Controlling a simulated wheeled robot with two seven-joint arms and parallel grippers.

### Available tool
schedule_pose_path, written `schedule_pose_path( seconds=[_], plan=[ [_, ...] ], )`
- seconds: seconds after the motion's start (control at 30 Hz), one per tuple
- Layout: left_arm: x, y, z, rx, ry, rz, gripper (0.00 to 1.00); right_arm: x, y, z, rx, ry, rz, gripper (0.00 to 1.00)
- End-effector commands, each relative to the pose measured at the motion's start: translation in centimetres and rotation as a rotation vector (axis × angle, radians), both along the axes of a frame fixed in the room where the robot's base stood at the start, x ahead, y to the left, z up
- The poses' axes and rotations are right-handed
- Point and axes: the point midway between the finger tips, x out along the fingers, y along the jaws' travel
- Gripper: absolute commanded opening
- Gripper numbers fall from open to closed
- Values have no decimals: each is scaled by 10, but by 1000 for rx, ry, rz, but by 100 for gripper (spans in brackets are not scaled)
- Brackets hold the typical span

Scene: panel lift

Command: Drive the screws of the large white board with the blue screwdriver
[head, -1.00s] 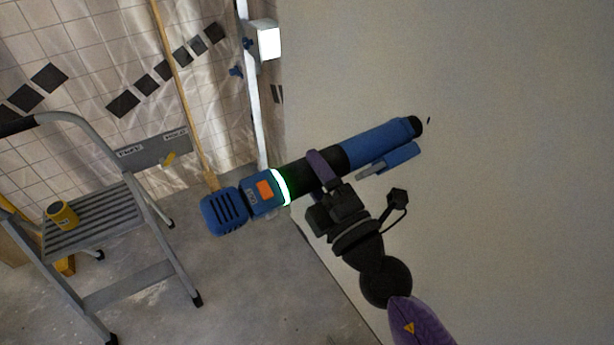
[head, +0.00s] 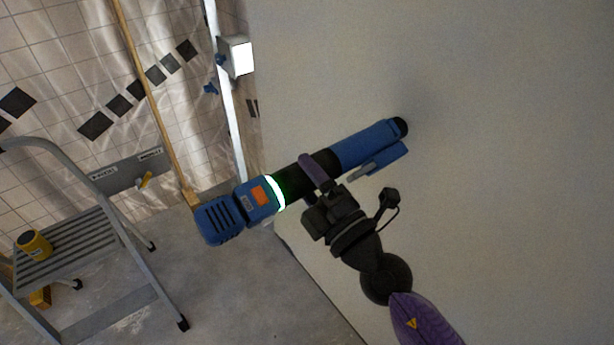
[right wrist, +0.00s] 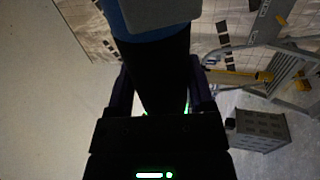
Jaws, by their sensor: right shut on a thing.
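The blue screwdriver (head: 365,147) is a long blue and black tool with a lit white-green ring and an orange patch. My right gripper (head: 314,172) is shut around its black middle. The tool's dark nose points right and slightly up in the head view, at the face of the large white board (head: 490,190). Nose and board look very close; I cannot tell whether they touch. No screw shows now. The tool's dark body (right wrist: 158,75) fills the space between the fingers in the right wrist view, where the board (right wrist: 45,90) is at left. My left gripper is out of view.
A grey stepladder (head: 75,240) with a yellow tape roll (head: 34,244) stands at left. A wooden pole (head: 150,90) and a metal stand with a lit lamp (head: 240,58) are behind. A grey box (right wrist: 262,128) sits on the floor. Floor beside the board is open.

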Motion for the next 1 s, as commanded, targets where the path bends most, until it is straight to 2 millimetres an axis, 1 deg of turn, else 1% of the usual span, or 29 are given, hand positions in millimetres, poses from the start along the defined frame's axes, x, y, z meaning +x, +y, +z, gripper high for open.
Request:
schedule_pose_path(
  seconds=[0.23, 0.53, 0.77, 1.0],
  plan=[
    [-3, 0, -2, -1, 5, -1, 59, 3, -5, 1, 1, -4, -1, 0],
    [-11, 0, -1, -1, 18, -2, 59, 4, -5, 2, 2, -4, -1, 0],
    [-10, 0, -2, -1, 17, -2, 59, 5, -7, 1, 2, -4, -1, 0],
    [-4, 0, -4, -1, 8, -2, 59, 7, -9, 1, 1, -4, -1, 0]
  ],
)
